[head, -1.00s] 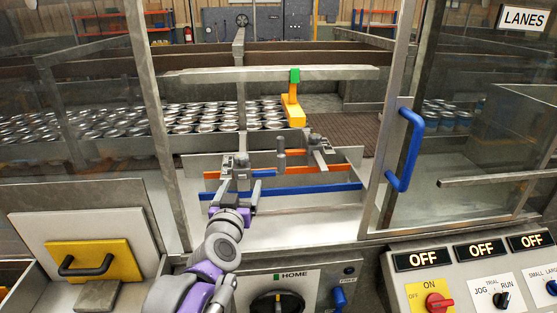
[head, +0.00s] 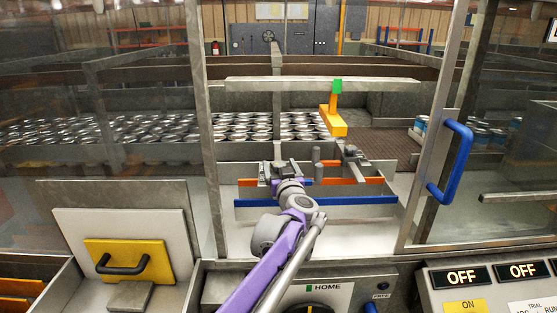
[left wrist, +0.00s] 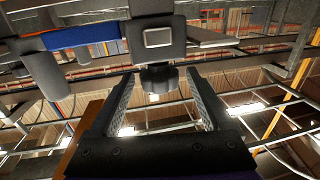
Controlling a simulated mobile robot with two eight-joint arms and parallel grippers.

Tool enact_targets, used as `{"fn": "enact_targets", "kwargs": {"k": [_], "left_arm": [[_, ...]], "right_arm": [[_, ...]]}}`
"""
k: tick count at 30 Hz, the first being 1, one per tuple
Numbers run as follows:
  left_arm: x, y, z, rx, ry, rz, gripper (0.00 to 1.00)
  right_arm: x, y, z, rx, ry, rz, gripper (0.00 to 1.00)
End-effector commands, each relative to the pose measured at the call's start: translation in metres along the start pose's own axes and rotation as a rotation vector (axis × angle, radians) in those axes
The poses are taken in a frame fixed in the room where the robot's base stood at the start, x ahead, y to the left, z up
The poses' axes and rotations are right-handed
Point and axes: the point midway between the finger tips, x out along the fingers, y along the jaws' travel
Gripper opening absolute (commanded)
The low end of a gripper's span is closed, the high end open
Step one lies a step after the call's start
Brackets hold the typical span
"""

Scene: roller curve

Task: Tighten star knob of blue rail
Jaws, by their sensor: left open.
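The blue rail (head: 315,201) runs across the front of the opening in the head view. In the left wrist view the blue rail (left wrist: 85,35) passes at the upper left, beside a grey block. A dark, ridged star knob (left wrist: 158,79) sits under this block, ahead of and between the fingertips. In the head view my gripper hides this knob.
An orange rail (head: 347,182) lies behind the blue one. A second bracket (head: 351,155) stands at right. A yellow-orange arm (head: 333,122) hangs from the crossbar (head: 240,85). The open door's blue handle (head: 452,162) is at right, and cans (head: 245,130) fill the back.

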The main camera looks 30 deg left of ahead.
Motion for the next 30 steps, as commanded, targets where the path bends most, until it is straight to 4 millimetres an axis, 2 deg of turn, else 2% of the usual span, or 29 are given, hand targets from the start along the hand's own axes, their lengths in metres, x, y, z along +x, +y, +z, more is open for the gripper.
{"fn": "enact_targets", "kwargs": {"k": [3, 7, 18, 30], "left_arm": [[0.019, -0.001, -0.001, -0.001, 0.001, -0.002, 0.83], [0.031, 0.0, -0.001, -0.001, 0.0, 0.0, 0.83], [0.035, 0.0, 0.0, -0.001, 0.0, 0.001, 0.81], [0.035, 0.0, 0.0, -0.001, 0.0, 0.001, 0.09]], "right_arm": [[-0.003, 0.0, -0.003, 0.0, 0.002, 0.0, 0.83], [-0.005, 0.0, -0.004, 0.0, 0.003, 0.0, 0.83], [-0.005, 0.0, -0.004, 0.0, 0.003, 0.0, 0.83], [-0.005, 0.0, -0.004, 0.0, 0.003, 0.0, 0.83]]}}
